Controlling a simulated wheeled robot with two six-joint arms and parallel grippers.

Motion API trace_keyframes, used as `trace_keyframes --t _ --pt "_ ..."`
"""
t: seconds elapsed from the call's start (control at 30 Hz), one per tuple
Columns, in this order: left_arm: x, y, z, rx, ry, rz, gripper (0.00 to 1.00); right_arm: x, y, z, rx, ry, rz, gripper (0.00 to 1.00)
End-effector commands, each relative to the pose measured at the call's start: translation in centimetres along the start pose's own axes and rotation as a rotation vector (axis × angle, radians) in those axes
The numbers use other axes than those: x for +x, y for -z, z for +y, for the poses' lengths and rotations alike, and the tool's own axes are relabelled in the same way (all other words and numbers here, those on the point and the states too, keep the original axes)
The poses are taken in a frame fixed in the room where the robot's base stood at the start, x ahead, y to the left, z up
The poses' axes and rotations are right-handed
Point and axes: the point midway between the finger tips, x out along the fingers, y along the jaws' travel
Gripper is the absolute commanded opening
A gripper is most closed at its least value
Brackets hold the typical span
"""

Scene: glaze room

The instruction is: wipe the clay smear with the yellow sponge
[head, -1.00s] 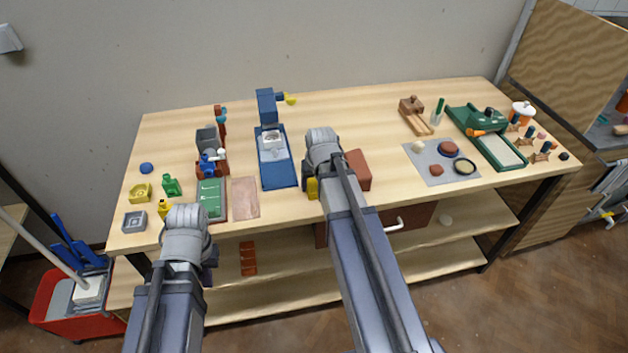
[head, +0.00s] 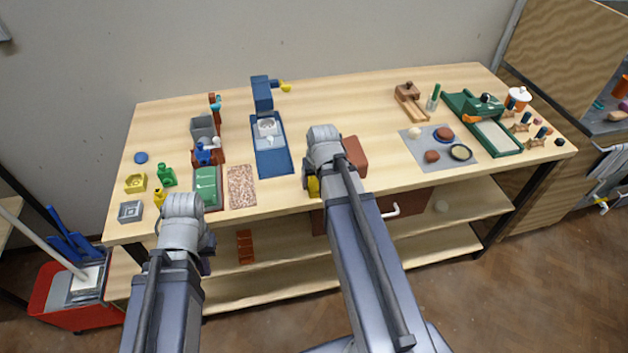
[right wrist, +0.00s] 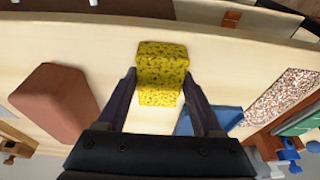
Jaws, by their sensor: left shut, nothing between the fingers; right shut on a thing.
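The yellow sponge (right wrist: 161,55), dark-speckled, sits between the fingers of my right gripper (right wrist: 160,76), which is shut on it. In the head view a yellow bit of the sponge (head: 313,187) shows under the right wrist, by the table's front edge. I cannot tell whether it touches the tabletop. A flat rectangular patch with brown and pale speckles (head: 242,187), seemingly the clay smear, lies to the left; it also shows at the right of the right wrist view (right wrist: 287,94). My left gripper (head: 207,243) is shut and empty at the front edge, its fingers mostly hidden.
A red-brown block (head: 355,157) stands just right of my right gripper. A blue stand (head: 273,160) lies between the sponge and the patch. A green board (head: 206,187) borders the patch on its left. The table's middle, right of the block, is clear.

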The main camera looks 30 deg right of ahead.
Motion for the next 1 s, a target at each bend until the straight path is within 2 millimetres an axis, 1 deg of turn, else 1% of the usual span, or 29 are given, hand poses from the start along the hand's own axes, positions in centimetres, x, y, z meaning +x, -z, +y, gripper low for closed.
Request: trace_keyframes --t 0.13,0.37,0.47,0.8,0.9,1.0 --pt "-0.1 0.0 0.0 0.000 0.000 0.000 0.00 -0.1 0.0 0.9 0.001 -0.001 0.000 0.23" --pt "-0.1 0.0 0.0 0.000 0.000 0.000 0.00 0.0 0.3 1.0 0.000 0.000 0.001 0.23" --pt "-0.1 0.0 0.0 0.000 0.000 0.000 0.00 0.1 0.8 1.0 0.000 0.000 0.001 0.23" --pt "0.1 0.0 0.0 0.000 0.000 0.000 0.00 1.1 3.5 1.0 0.000 0.000 0.001 0.23" --pt "0.2 0.0 0.0 0.000 0.000 0.000 0.00 1.3 4.0 1.0 0.000 0.000 0.001 0.23" --pt "0.2 0.0 0.0 0.000 0.000 0.000 0.00 1.3 4.1 1.0 0.000 -0.001 0.002 0.23"
